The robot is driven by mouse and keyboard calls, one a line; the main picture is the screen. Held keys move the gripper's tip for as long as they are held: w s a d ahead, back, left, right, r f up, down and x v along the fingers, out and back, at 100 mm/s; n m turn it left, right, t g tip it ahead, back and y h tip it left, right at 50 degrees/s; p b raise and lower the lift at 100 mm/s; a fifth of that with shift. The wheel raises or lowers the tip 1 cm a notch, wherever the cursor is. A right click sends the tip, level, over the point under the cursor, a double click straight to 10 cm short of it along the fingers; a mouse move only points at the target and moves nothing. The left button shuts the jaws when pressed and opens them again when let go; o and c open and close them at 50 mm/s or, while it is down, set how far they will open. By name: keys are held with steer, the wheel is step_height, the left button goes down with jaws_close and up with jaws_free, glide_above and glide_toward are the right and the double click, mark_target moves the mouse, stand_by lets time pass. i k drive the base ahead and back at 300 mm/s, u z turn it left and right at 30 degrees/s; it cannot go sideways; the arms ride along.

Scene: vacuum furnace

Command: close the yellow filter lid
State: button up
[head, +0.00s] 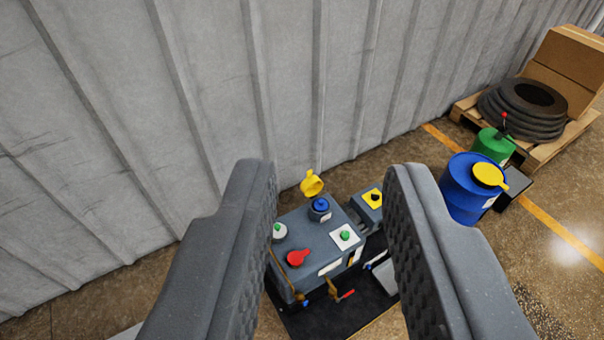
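The yellow filter lid (312,184) stands raised, tilted up at the back of a blue-rimmed filter opening (321,205). The filter sits on top of a grey machine (312,239) near the wall. My gripper (325,180) is open, with one dark ridged finger on each side of the picture. The lid shows in the gap between the fingers, well beyond them. Nothing is held. The left finger hides part of the machine's left side, and the right finger hides part of the floor and the things to its right.
The machine also carries a red handle (298,257) and a green button on a white plate (346,236). A corrugated wall (330,80) rises close behind it. A blue drum with a yellow top (466,195), a green container (493,146) and a loaded pallet (568,147) stand to the right.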

mark_target(311, 186)
steer(key=u, duration=0.1)
steer(key=i, duration=1)
steer(key=z, duration=0.1)
